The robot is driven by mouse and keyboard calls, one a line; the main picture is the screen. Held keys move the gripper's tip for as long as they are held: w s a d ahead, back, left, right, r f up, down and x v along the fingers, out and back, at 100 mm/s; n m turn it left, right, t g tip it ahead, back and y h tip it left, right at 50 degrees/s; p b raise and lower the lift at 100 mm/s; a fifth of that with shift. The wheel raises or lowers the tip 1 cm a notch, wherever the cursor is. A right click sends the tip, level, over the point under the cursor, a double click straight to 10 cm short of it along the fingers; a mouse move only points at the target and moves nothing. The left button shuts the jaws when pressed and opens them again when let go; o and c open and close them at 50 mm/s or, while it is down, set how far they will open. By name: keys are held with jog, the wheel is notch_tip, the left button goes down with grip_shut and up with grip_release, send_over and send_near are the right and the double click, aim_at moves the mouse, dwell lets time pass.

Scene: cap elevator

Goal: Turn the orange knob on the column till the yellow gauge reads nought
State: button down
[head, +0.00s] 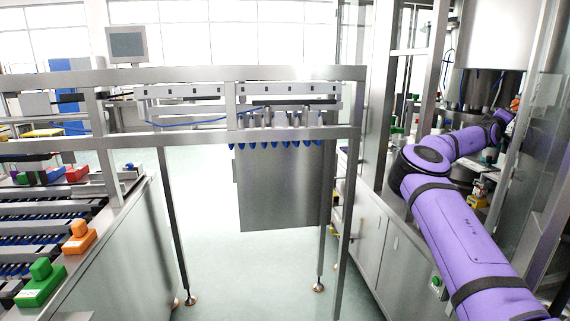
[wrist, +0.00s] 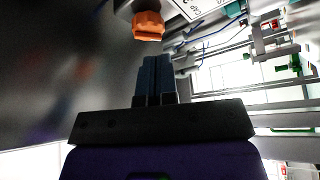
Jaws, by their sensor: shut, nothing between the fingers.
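The orange knob (wrist: 148,25) shows at the top of the wrist view, just beyond my fingertips. In the head view a small orange patch, likely the same knob (head: 515,103), shows at the far end of my arm, by the column. My gripper (wrist: 156,60) is shut and empty, its dark fingers together and pointing at the knob's lower side. A small gap seems to lie between fingertips and knob; I cannot tell contact for sure. I cannot make out the yellow gauge or its reading in either view.
A white plate with dark lettering (wrist: 200,8) is cut off at the wrist view's top, right of the knob. A dark metal surface (wrist: 60,60) fills the left. In the head view, steel posts (head: 382,100) stand close left of my arm. Clear floor (head: 250,270) lies mid-picture.

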jog(key=shift+r, duration=0.1)
jog(key=d+r, duration=0.3)
jog(key=d, duration=0.3)
jog(key=shift+s, duration=0.35)
jog(key=shift+w, duration=0.1)
dwell(0.7)
jog(key=shift+w, duration=0.35)
dwell(0.4)
jog(key=shift+w+f, duration=0.15)
jog(key=shift+f, duration=0.35)
jog(key=shift+w+f, duration=0.15)
jog(key=shift+f, duration=0.15)
jog(key=shift+w+f, duration=0.25)
jog(key=shift+w, duration=0.05)
dwell(0.6)
